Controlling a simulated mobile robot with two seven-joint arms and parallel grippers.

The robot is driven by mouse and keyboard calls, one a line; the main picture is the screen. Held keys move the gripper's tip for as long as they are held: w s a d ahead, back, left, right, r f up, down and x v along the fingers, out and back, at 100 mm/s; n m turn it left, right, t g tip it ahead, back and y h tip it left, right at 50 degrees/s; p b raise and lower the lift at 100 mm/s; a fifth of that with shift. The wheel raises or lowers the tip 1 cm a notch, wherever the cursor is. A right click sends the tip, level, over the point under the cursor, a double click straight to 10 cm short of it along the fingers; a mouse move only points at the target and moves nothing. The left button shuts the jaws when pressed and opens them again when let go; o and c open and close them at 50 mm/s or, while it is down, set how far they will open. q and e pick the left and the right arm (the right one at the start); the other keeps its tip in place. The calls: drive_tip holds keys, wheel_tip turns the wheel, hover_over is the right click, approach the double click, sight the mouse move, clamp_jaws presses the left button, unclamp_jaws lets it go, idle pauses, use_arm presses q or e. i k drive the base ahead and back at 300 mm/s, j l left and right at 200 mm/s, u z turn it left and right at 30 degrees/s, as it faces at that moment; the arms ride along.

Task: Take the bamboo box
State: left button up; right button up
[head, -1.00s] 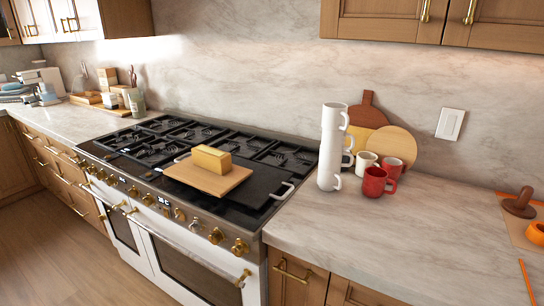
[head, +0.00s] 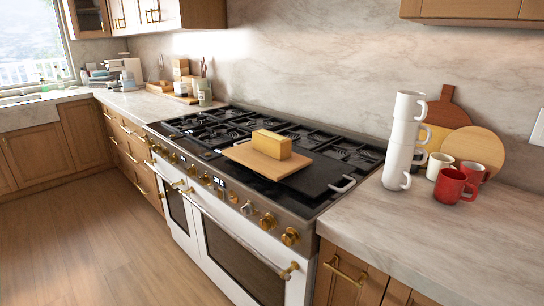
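A tan-yellow rectangular box (head: 271,144), which looks like the bamboo box, lies on a light wooden board (head: 243,157) on top of the stove. The board rests partly on a black griddle plate (head: 318,178). I cannot tell the box's material for sure at this size. Neither of my grippers shows in the head view, and nothing is seen touching the box.
A stack of white mugs (head: 404,140) stands on the right counter (head: 430,235), beside red mugs (head: 452,186) and round boards (head: 474,145). Small containers (head: 185,82) crowd the far-left counter. The wooden floor (head: 90,220) is clear at left. Oven handles (head: 235,240) protrude from the stove front.

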sight(278, 147)
drive_tip(key=z, duration=0.55)
drive_tip(key=i+j+z, duration=0.2)
drive_tip(key=j, duration=0.15)
drive_tip(key=i+j+z, duration=0.15)
drive_tip(key=j, duration=0.2)
drive_tip(key=i+j+z, duration=0.2)
drive_tip(key=j, duration=0.2)
drive_tip(key=j+z, duration=0.2)
drive_tip(key=j, duration=0.2)
drive_tip(key=i+j+z, duration=0.2)
drive_tip(key=j, duration=0.25)
drive_tip(key=k+l, duration=0.05)
